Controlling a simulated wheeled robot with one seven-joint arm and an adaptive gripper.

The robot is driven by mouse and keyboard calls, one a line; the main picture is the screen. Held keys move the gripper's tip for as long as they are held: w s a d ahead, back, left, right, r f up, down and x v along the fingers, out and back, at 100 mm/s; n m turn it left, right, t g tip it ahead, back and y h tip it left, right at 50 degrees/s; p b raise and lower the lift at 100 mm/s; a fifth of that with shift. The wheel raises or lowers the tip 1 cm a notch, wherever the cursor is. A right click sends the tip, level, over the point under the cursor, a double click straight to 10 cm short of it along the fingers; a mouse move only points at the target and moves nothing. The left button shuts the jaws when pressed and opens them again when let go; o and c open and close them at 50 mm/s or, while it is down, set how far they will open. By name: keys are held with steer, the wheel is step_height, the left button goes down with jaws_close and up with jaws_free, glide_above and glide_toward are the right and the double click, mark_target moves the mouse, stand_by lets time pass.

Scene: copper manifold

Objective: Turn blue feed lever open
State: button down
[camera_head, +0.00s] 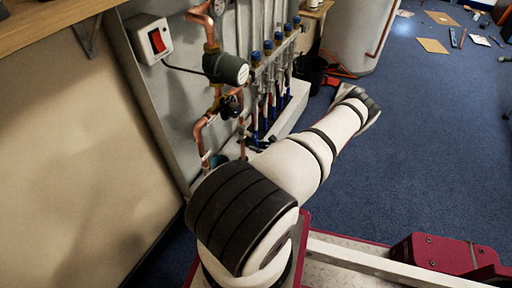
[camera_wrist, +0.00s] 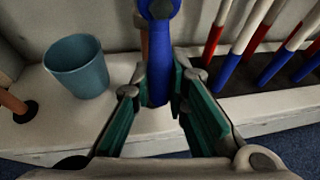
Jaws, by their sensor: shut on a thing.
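The blue feed lever (camera_wrist: 159,52) hangs down from the top of the wrist view, with a grey rounded part around its upper end. My gripper (camera_wrist: 160,90) has its green-padded fingers on either side of the lever's lower end and is shut on it. The lever looks close to upright in that view. The valve body above it is outside the wrist view.
A teal bucket (camera_wrist: 77,66) stands on the white ledge (camera_wrist: 60,125) left of my gripper. Pipes with red, white and blue sections (camera_wrist: 235,55) rise close on the right. A grey pump (camera_head: 226,69) and a red switch (camera_head: 157,41) are on the panel. Blue carpet (camera_head: 430,130) lies open right.

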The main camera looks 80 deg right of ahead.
steer(key=shift+d+r, duration=0.1)
steer(key=c, duration=1.6)
jaws_free()
steer(key=shift+o, duration=0.2)
steer(key=v, duration=1.2)
